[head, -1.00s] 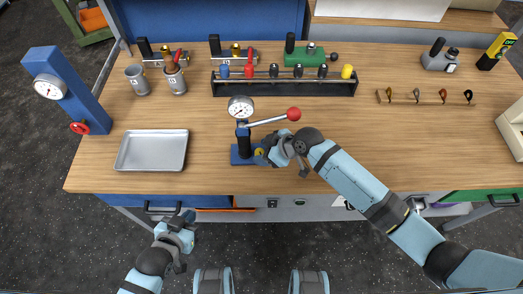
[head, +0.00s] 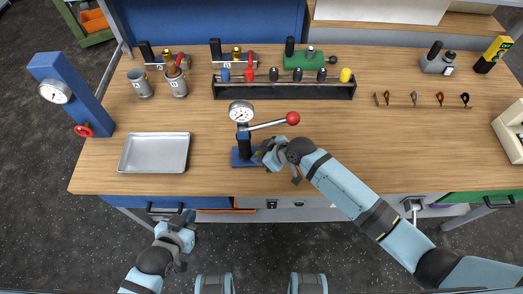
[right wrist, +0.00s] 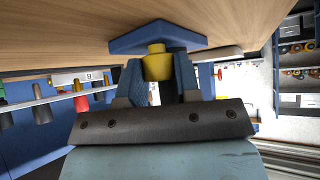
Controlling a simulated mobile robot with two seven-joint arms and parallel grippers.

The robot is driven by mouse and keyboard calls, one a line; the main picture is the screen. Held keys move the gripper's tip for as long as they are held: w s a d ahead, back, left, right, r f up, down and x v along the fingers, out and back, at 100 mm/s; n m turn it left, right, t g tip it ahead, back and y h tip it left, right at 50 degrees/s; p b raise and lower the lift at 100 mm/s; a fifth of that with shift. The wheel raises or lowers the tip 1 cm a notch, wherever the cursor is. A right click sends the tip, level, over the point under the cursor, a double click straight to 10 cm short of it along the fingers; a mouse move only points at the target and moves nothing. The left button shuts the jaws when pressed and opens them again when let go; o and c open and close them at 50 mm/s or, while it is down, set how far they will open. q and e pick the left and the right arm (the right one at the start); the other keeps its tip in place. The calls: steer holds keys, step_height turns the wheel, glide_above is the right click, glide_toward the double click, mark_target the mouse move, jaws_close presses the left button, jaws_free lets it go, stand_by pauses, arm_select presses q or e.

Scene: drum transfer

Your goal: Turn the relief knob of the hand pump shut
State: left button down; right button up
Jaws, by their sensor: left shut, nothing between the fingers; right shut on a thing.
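The hand pump stands near the front edge of the bench, with a blue base (head: 242,158), a gauge (head: 240,111) on top and a lever ending in a red ball (head: 293,118). Its yellow relief knob (right wrist: 157,62) shows between the fingers in the right wrist view, against the blue base. My right gripper (head: 265,156) is shut on the knob from the right side of the pump. The fingers hide the knob's sides. My left gripper (head: 184,222) is shut and empty, low in front of the bench, away from the pump.
A silver tray (head: 154,153) lies left of the pump. A black rack (head: 285,91) with coloured handles stands behind it. A blue post with a gauge and red handwheel (head: 84,131) is at far left. The bench to the right is largely clear.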

steer(key=shift+m+t+h+p, duration=0.3)
steer(key=shift+m+t+p, duration=0.1)
steer(key=shift+m+p, duration=0.3)
arm_select(q)
step_height(320, 180, up, 3)
steer(key=shift+a+f, duration=0.1)
steer(key=shift+f, duration=0.2)
steer(key=shift+f, duration=0.1)
arm_select(e)
steer(key=o, duration=0.9)
arm_select(q)
steer(key=shift+f+b, duration=0.15)
steer(key=shift+b, duration=0.2)
arm_select(e)
steer(key=v, duration=1.3)
steer(key=shift+s+d+r, duration=0.2)
steer(key=shift+s+r, duration=0.05)
steer(key=shift+s, duration=0.05)
